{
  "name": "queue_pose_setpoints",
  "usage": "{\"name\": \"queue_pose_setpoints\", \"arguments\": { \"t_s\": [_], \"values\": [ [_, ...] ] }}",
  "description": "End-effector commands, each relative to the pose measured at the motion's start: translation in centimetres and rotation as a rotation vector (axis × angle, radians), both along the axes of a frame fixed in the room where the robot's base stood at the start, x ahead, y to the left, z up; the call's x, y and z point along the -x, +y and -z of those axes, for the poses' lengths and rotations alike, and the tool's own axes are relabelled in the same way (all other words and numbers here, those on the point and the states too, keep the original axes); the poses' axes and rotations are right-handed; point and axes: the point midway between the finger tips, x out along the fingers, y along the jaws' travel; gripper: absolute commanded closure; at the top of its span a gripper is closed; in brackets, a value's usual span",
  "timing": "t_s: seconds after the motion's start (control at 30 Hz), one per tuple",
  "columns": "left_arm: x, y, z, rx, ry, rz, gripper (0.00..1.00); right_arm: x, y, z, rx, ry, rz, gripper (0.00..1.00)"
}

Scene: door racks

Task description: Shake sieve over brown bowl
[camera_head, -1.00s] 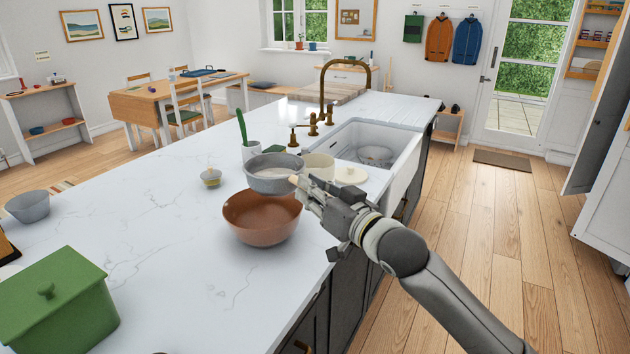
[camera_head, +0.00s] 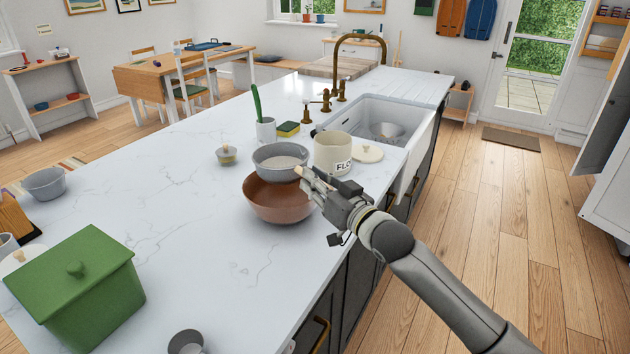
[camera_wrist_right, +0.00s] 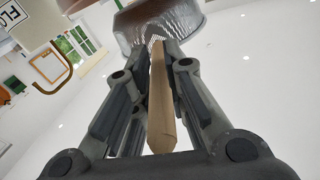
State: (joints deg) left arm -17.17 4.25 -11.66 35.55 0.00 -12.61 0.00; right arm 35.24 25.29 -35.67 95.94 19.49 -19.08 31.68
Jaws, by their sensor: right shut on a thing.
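The grey sieve (camera_head: 280,155) with pale contents is held just above the brown bowl (camera_head: 277,198), over its back part. The bowl stands on the white counter. My right gripper (camera_head: 308,177) is shut on the sieve's wooden handle. In the right wrist view the handle (camera_wrist_right: 161,105) lies between the fingers, with the sieve's mesh (camera_wrist_right: 160,25) beyond it. A cream flour jar (camera_head: 331,153) stands right of the sieve, its lid (camera_head: 367,153) beside it. My left gripper is not in view.
A white cup with a green utensil (camera_head: 266,130), a sponge (camera_head: 288,129) and a small jar (camera_head: 226,156) stand behind. The sink (camera_head: 375,125) is at the back right. A green box (camera_head: 75,290) and grey bowl (camera_head: 44,183) are at the left. Counter between is clear.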

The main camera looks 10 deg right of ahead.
Motion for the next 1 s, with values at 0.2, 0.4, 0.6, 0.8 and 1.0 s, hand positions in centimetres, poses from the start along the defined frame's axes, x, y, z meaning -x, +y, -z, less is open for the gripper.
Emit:
{"name": "queue_pose_setpoints", "arguments": {
  "t_s": [0.2,0.4,0.6,0.8,1.0],
  "values": [
    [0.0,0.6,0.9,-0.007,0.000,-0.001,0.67,0.0,0.0,0.6,-0.002,-0.005,-0.001,1.00],
    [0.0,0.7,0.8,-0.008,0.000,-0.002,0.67,0.0,0.0,0.5,-0.002,-0.005,-0.001,1.00],
    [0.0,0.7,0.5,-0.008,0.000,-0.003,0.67,-0.3,-0.6,0.5,0.000,-0.004,0.001,1.00],
    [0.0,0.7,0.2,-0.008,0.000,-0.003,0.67,-0.6,-1.0,0.5,-0.004,-0.004,-0.002,1.00],
    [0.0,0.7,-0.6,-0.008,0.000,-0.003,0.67,0.5,0.9,0.5,-0.005,-0.001,-0.003,1.00]
  ]
}}
